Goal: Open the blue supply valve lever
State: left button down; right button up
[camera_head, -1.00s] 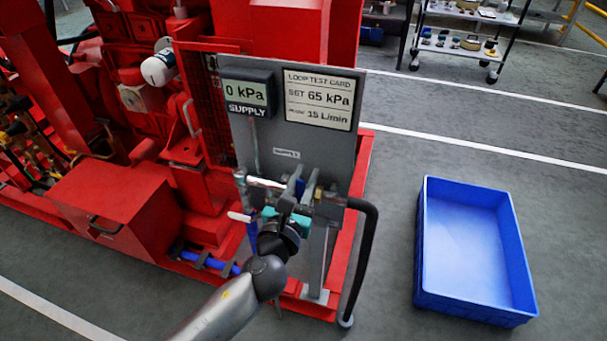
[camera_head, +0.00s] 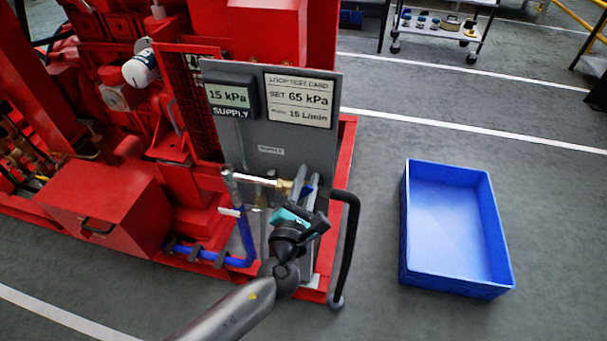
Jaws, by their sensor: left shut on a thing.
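My left gripper (camera_head: 304,186) reaches up to the pipework in front of the grey panel. Its grey fingers are shut on the blue supply valve lever (camera_head: 313,182), of which only a small blue part shows by the fingers. The brass valve body (camera_head: 284,184) sits just left of the fingers on a bright horizontal pipe. The rest of the lever is hidden by the fingers and wrist. The supply display (camera_head: 229,96) on the panel reads 15 kPa. The test card (camera_head: 298,99) beside it reads SET 65 kPa and 15 L/min. My right gripper is out of view.
The red pumpset (camera_head: 120,190) fills the left side. A black hose (camera_head: 352,245) curves down right of the valve. A blue crate (camera_head: 403,245) stands on the floor at right, with clear floor around it. A trolley (camera_head: 440,32) stands at the back.

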pick_arm(q)
jog(key=shift+d, duration=0.1)
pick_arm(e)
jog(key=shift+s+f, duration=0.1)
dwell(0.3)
pick_arm(q)
jog(key=c, duration=0.7)
grip_release()
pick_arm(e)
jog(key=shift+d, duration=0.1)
pick_arm(q)
jog(key=shift+s, duration=0.15)
jog(key=shift+s+f, duration=0.1)
jog(key=shift+s, duration=0.15)
jog(key=p+v, duration=0.2)
jog(key=v, duration=1.2)
jog(key=shift+s+p, duration=0.25)
jog(key=shift+p, duration=0.15)
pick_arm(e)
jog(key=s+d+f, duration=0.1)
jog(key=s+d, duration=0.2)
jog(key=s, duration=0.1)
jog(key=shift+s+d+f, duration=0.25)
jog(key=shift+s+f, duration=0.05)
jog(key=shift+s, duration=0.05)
pick_arm(q)
jog(key=shift+c, duration=0.3)
